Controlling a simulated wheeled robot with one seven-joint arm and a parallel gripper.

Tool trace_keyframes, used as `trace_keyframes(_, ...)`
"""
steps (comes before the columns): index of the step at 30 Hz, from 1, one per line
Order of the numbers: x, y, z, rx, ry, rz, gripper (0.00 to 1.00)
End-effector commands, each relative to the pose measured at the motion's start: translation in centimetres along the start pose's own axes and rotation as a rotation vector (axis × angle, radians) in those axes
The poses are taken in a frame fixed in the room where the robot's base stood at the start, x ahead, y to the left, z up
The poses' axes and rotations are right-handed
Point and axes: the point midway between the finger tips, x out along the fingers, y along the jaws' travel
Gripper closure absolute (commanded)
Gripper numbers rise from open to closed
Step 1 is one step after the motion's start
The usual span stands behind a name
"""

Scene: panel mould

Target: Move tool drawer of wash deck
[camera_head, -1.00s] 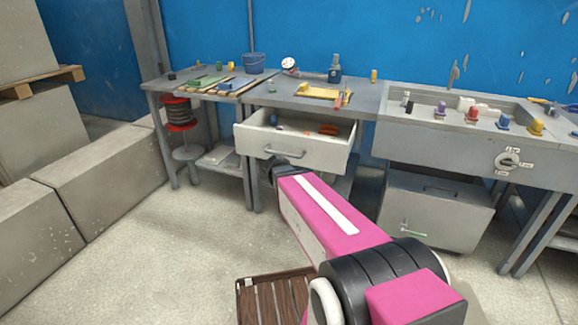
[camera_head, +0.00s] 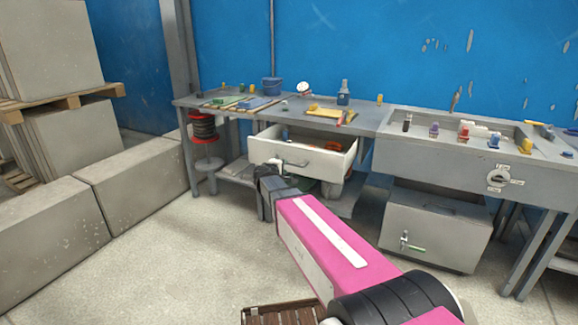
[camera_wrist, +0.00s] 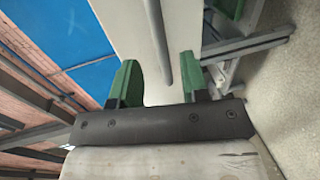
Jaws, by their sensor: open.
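The tool drawer (camera_head: 325,170) is pale and stands pulled out under the wash deck's worktop (camera_head: 365,119), with tools visible inside. Its bar handle (camera_head: 294,163) is on the front face. My gripper (camera_head: 270,168) is at the left part of the drawer front, just left of the handle in the head view. In the wrist view my gripper (camera_wrist: 155,82) has its two green fingers apart. The pale drawer front (camera_wrist: 133,25) and the grey handle bar (camera_wrist: 158,42) lie ahead; the bar's near end appears between the fingers. Contact cannot be told.
A grey cabinet (camera_head: 436,225) stands under the deck at right. Concrete blocks (camera_head: 135,180) line the left side. A wooden slatted item (camera_head: 283,314) lies at the bottom edge. The floor (camera_head: 180,265) between is clear.

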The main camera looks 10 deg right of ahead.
Motion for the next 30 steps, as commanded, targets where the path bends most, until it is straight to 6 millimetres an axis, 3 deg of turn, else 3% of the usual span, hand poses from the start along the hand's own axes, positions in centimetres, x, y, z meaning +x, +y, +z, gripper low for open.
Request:
trace_keyframes(3,2.5,0.0,-0.2,0.000,-0.001,0.000,0.59)
trace_keyframes(9,5.1,0.0,-0.1,0.000,0.000,-0.001,0.59)
trace_keyframes(15,6.2,0.0,0.0,0.000,-0.001,-0.001,0.59)
trace_keyframes(23,6.3,0.0,0.0,0.000,0.000,-0.001,0.59)
trace_keyframes(24,6.3,0.0,0.0,0.000,0.000,-0.001,0.62)
trace_keyframes(27,6.3,0.0,0.0,0.000,0.000,-0.001,0.95)
trace_keyframes(28,6.3,0.0,0.0,0.000,0.000,-0.001,1.00)
trace_keyframes(30,6.3,0.0,0.0,0.000,0.000,-0.001,1.00)
